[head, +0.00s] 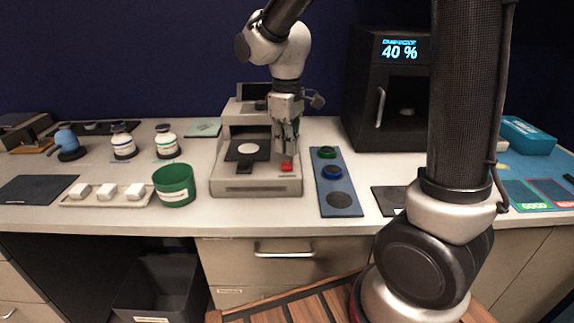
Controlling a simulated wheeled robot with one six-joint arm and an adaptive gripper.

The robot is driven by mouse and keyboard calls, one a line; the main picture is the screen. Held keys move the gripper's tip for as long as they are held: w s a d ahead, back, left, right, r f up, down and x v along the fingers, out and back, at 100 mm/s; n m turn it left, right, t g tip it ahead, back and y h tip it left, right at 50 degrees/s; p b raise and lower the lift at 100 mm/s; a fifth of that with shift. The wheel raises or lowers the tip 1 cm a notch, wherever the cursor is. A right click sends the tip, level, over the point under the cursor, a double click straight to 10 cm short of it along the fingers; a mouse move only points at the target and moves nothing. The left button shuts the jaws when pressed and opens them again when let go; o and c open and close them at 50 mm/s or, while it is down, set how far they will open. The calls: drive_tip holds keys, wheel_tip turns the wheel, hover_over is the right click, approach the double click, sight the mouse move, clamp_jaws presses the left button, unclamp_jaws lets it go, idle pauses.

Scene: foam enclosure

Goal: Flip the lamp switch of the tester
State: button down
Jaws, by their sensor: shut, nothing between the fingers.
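The tester (230,187) is a light grey device in the middle of the bench, with a dark plate and a pale round disc (247,149) on its top. A small red switch (287,168) sits at its front right corner. I take it for the lamp switch, but its position cannot be read at this size. My gripper (287,152) points down just above and behind the red switch. Its fingers are shut and empty. Whether the tips touch the switch or the tester cannot be told.
A blue strip (342,203) with round coloured pieces lies right of the tester. A green cup (174,184) stands close on its left, beside a tray of white blocks (70,199). A dark cabinet (360,95) reading 40 % stands back right. My arm comes down from above.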

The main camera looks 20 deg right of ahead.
sight(287, 163)
drive_tip(key=shift+r, duration=2.05)
drive_tip(key=s, duration=0.1)
drive_tip(key=s+d+m, duration=0.1)
drive_tip(key=s+f+m, duration=0.1)
drive_tip(key=shift+d+f, duration=0.1)
drive_tip(key=shift+d, duration=0.15)
drive_tip(key=s+d+r+m+t, duration=0.2)
drive_tip(key=s+d+r+m, duration=0.1)
drive_tip(key=s+d, duration=0.3)
drive_tip(key=s+d+r+m+t, duration=0.2)
drive_tip(key=s+d+r+m, duration=0.1)
drive_tip(key=s+d, duration=0.4)
drive_tip(key=s+r, duration=0.1)
drive_tip(key=s, duration=0.2)
drive_tip(key=shift+d, duration=0.15)
